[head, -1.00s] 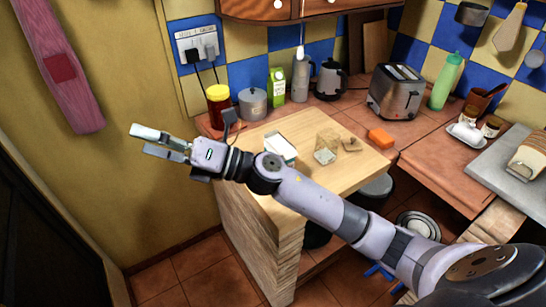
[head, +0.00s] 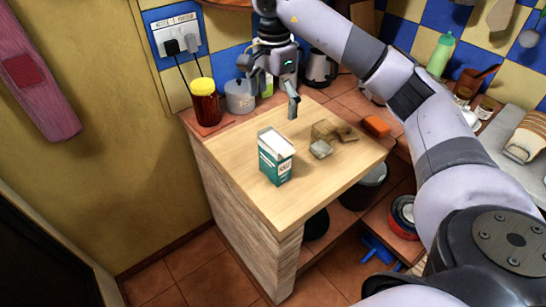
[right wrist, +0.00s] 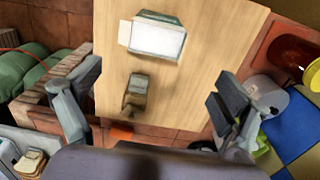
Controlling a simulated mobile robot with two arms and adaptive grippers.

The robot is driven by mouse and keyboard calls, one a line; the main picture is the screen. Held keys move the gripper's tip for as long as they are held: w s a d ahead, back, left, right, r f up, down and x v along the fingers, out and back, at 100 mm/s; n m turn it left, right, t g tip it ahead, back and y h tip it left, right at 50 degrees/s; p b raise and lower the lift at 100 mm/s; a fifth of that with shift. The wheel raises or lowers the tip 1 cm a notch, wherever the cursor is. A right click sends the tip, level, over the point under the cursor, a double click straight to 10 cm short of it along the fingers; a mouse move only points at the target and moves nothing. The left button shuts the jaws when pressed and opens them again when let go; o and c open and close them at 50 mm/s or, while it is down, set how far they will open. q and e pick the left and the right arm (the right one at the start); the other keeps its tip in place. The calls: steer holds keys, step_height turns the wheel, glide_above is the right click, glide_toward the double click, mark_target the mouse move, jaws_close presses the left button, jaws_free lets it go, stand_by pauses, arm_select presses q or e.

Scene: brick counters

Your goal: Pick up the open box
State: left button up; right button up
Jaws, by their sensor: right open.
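The open box (head: 275,160) is a green and white carton with its top flaps up. In the right wrist view the box (right wrist: 155,38) shows from above at the top middle, beyond the fingers. My right gripper (head: 272,92) is open and empty, above the counter's back part and apart from the box. Its two fingers spread wide in the right wrist view (right wrist: 148,108). My left gripper is not in view.
A small clear and brown item (head: 322,148) lies right of the box, with an orange block (head: 376,126) farther right. A red jar with yellow lid (head: 205,102) and a grey pot (head: 239,97) stand at the back. The counter's front is clear.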

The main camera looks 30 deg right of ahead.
mark_target(274, 140)
step_height(274, 140, down, 11)
steer(key=shift+a+f+p, duration=0.1)
steer(key=shift+p, duration=0.7)
steer(key=f, duration=0.1)
steer(key=f+p, duration=0.1)
steer(key=f, duration=0.1)
steer(key=f+p, duration=0.1)
steer(key=shift+s+f, duration=0.35)
steer(key=shift+s, duration=0.05)
steer(key=shift+f, duration=0.3)
steer(key=shift+w, duration=0.1)
steer(key=shift+c, duration=0.3)
